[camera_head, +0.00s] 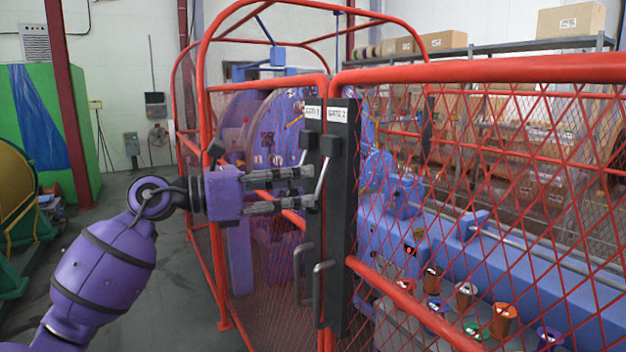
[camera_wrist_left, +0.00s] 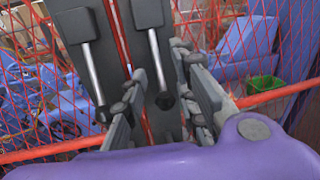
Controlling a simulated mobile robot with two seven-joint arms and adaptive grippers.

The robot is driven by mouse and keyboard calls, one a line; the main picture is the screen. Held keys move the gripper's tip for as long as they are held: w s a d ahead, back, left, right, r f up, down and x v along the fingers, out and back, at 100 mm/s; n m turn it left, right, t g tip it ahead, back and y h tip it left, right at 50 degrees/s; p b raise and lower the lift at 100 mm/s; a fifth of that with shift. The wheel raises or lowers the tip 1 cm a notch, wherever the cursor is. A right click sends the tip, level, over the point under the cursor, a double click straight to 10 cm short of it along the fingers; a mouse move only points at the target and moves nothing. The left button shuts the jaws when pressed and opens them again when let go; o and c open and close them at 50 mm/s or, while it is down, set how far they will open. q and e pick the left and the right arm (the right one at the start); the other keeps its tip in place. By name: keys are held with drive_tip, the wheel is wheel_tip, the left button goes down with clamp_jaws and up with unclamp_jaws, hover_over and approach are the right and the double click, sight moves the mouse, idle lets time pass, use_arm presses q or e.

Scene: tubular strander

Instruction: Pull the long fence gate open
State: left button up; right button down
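The long fence gate is the red mesh panel (camera_head: 480,190) on the right, with a black post labelled GATE 2 (camera_head: 340,230). It stands closed beside the shorter GATE 1 panel (camera_head: 265,250). Each post has a black latch block with a grey lever and a grey pull handle below; the GATE 2 handle (camera_head: 320,295) is nearest. My left gripper (camera_head: 312,188) is open at the levers, pointing right. In the left wrist view its fingers (camera_wrist_left: 165,110) are apart, with the right-hand lever's (camera_wrist_left: 157,60) lower end appearing between them; contact cannot be told. My right gripper is not in view.
Blue machinery (camera_head: 480,265) and several coloured bins (camera_head: 505,320) stand behind the mesh. A red tubular frame (camera_head: 205,200) rises at the left. The grey floor (camera_head: 165,300) left of the fence is clear. Boxes (camera_head: 570,20) sit on shelves behind.

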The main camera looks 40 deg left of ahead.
sight(318, 188)
use_arm(q)
drive_tip(key=shift+x, duration=1.95)
drive_tip(key=shift+a, duration=0.15)
clamp_jaws()
